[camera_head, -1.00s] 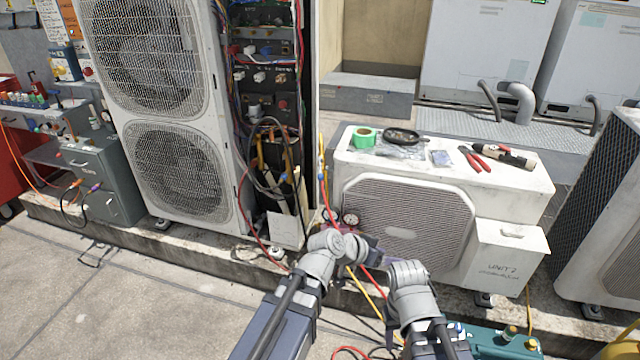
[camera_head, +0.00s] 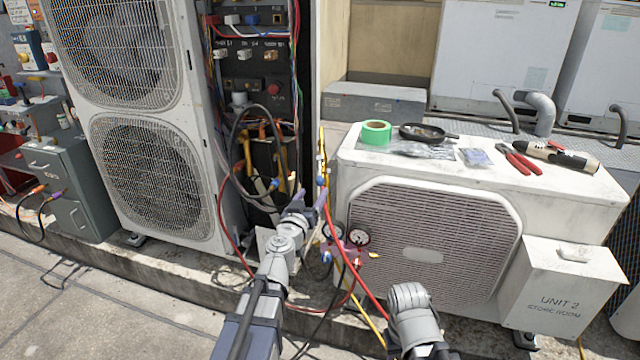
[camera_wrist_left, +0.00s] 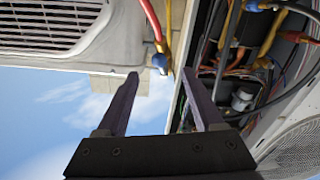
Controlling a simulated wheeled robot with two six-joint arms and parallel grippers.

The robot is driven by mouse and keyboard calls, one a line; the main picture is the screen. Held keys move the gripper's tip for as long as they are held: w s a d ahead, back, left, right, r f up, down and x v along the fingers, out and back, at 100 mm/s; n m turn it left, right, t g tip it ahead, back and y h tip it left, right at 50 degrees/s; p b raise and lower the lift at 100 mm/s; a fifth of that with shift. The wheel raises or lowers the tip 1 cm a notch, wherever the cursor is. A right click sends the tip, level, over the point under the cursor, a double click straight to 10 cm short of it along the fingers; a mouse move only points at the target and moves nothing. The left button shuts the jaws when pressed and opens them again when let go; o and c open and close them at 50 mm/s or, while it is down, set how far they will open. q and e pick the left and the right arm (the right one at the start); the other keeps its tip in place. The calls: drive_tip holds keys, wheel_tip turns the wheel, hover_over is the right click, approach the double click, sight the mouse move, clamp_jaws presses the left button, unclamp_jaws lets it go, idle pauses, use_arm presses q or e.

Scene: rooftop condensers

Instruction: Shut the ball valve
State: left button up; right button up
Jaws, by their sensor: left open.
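A small blue fitting (camera_head: 321,182) sits on the hoses between the tall open unit and the low unit, with a yellow hose above it and a red hose below. It may be the ball valve; its lever position is too small to tell. In the left wrist view the blue fitting (camera_wrist_left: 160,62) shows beyond and between the fingertips. My left gripper (camera_head: 308,200) has purple fingers, is open and empty, and is close to the fitting. The fingers also show spread in the left wrist view (camera_wrist_left: 160,76). My right arm shows at the lower right; its gripper is out of view.
A gauge manifold (camera_head: 347,246) with hoses hangs in front of the low unit (camera_head: 440,240). The tall unit's wiring (camera_head: 262,130) is exposed at left.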

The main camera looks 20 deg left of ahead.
sight(318, 184)
use_arm(q)
drive_tip(key=w, duration=0.8)
drive_tip(key=shift+d, duration=0.1)
drive_tip(key=shift+s, duration=0.1)
clamp_jaws()
idle(0.4)
idle(0.8)
